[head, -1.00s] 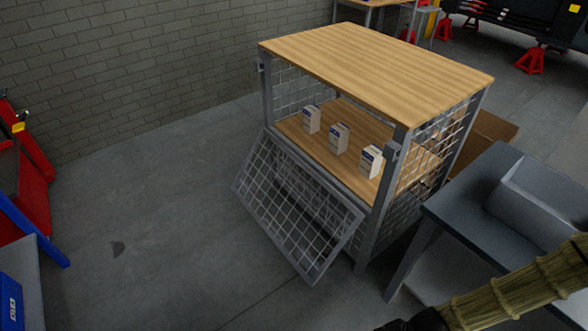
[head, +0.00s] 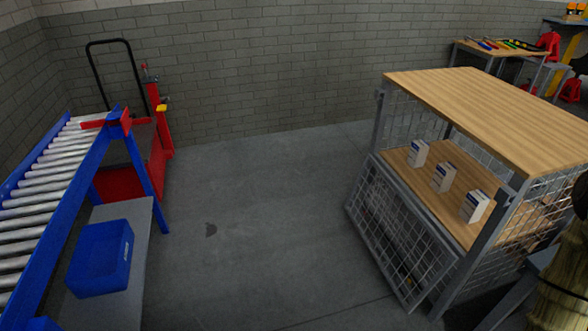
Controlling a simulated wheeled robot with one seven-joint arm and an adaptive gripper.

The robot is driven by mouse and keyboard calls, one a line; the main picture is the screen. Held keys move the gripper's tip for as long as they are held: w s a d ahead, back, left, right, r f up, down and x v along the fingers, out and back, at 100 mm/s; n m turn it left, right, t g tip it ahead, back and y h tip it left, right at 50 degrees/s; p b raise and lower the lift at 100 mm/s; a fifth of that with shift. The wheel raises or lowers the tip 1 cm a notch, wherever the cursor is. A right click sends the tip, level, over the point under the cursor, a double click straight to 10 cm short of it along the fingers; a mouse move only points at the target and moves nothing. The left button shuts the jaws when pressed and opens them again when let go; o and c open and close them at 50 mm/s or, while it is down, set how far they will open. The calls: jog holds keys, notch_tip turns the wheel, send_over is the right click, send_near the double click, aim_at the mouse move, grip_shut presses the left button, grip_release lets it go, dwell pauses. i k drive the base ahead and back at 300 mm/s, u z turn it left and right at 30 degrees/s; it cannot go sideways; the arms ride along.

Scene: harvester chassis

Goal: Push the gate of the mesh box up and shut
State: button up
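The mesh box (head: 501,104) stands at the right of the head view, with a wooden top, grey posts and wire mesh sides. Its gate (head: 402,232), a grey-framed mesh panel, hangs down and outward from the front edge of the wooden shelf (head: 425,190), leaving the front open. Three small white and blue boxes (head: 443,177) stand in a row on the shelf. Part of my arm in a tan sleeve shows at the right edge, in front of the box's right side. My gripper is out of view.
A roller conveyor (head: 55,185) with blue rails stands at the left, with a blue bin (head: 100,258) on a shelf beside it. A red cart (head: 128,165) stands behind. The floor (head: 265,220) between conveyor and mesh box is clear. A tool table (head: 500,52) stands far right.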

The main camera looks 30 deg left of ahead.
aim_at(414, 300)
jog(key=u, duration=1.05)
jog(key=i, duration=0.75)
jog(key=z, duration=0.2)
